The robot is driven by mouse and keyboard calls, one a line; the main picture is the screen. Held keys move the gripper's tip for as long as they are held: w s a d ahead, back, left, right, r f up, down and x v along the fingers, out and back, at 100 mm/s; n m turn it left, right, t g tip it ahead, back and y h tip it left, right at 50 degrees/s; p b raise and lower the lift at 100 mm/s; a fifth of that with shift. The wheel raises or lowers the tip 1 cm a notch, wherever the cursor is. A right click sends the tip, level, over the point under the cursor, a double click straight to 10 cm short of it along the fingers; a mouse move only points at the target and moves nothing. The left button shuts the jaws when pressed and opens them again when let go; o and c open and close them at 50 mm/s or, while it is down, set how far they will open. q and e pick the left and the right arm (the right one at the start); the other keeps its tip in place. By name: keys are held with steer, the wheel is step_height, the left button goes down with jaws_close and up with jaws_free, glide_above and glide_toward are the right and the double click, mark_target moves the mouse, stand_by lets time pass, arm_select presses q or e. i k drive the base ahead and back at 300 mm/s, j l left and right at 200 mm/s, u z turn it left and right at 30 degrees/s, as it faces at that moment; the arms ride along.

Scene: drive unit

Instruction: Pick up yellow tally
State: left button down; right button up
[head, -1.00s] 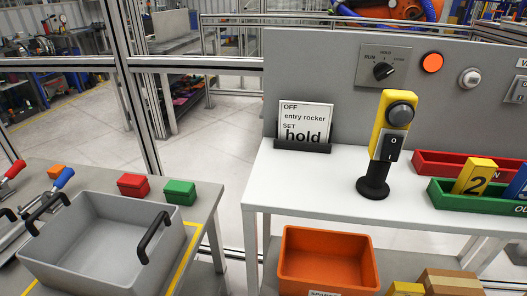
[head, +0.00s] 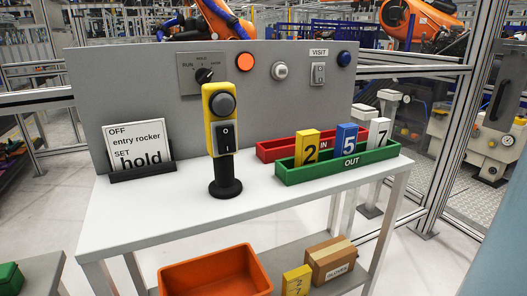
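A yellow tally (head: 307,146) marked 2 stands upright at the left part of the green OUT tray (head: 338,168) on the white table. Its lower edge is hidden by the tray's front wall. A blue tally (head: 346,140) marked 5 and a white tally (head: 377,134) marked 7 stand to its right in the same row. Another yellow block (head: 297,281) with dark marks I cannot read clearly is on the lower shelf. Neither of my grippers is in view.
A red IN tray (head: 275,150) lies behind the green one. A yellow switch post (head: 218,120) and the hold sign (head: 138,148) stand to the left on the table (head: 150,215). An orange bin (head: 215,277) and a cardboard box (head: 330,262) are below. The tabletop's front is clear.

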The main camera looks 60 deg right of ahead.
mark_target(307, 143)
steer(key=z, duration=1.95)
